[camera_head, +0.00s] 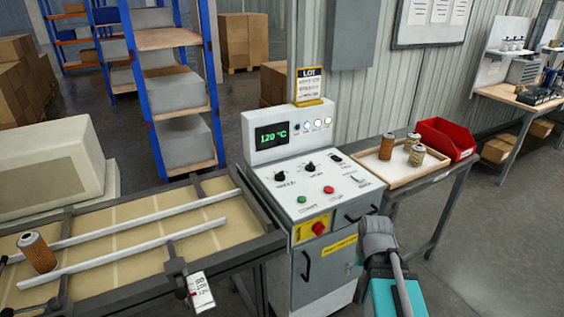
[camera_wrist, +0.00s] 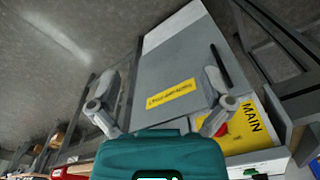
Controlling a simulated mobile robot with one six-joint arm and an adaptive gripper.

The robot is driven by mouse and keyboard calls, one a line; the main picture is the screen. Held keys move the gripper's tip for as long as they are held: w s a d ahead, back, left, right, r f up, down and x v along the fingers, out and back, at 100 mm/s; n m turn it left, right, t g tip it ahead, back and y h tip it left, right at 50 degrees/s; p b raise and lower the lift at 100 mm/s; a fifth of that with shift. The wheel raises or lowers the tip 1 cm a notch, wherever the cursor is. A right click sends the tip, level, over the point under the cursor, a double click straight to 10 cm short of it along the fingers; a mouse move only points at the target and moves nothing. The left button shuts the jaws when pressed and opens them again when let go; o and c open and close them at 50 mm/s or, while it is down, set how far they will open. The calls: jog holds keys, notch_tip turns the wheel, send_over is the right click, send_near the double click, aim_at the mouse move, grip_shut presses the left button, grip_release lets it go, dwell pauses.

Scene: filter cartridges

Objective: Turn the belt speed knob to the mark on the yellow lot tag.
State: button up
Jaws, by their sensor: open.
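The control console (camera_head: 312,185) has two black knobs on its sloped top, a left knob (camera_head: 280,176) and a right knob (camera_head: 310,167). Their labels are too small to read, so I cannot tell which is the belt speed knob. The yellow lot tag (camera_head: 309,86) stands on top of the console's display box; "LOT" is readable, its smaller lines and mark are not. In the wrist view my gripper (camera_wrist: 160,88) is open and empty, its fingers spread before the console's front, below the panel top. The knobs are not clearly visible there. My fingers cannot be made out in the head view.
Green (camera_head: 302,200) and red (camera_head: 328,190) buttons and a red switch (camera_head: 319,228) are near the knobs. A conveyor (camera_head: 130,240) with a cartridge (camera_head: 37,252) lies left; a tray (camera_head: 395,172) with cartridges and a red bin (camera_head: 445,139) right.

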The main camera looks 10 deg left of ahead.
jog(key=w+a+r+p, duration=0.1)
jog(key=w+r+p, duration=0.1)
jog(key=r+p, duration=0.4)
jog(key=w+a+r+p, duration=0.1)
jog(key=w+r+p, duration=0.1)
jog(key=r+p, duration=0.4)
notch_tip(320, 180, up, 8)
jog(key=m+p, duration=0.5)
jog(key=p, duration=0.2)
send_over(280, 172)
jog(key=shift+g, duration=0.3)
jog(key=shift+r, duration=0.1)
jog(key=shift+b, duration=0.3)
notch_tip(280, 172, down, 14)
jog(key=b, duration=1.3)
jog(key=shift+r, duration=0.1)
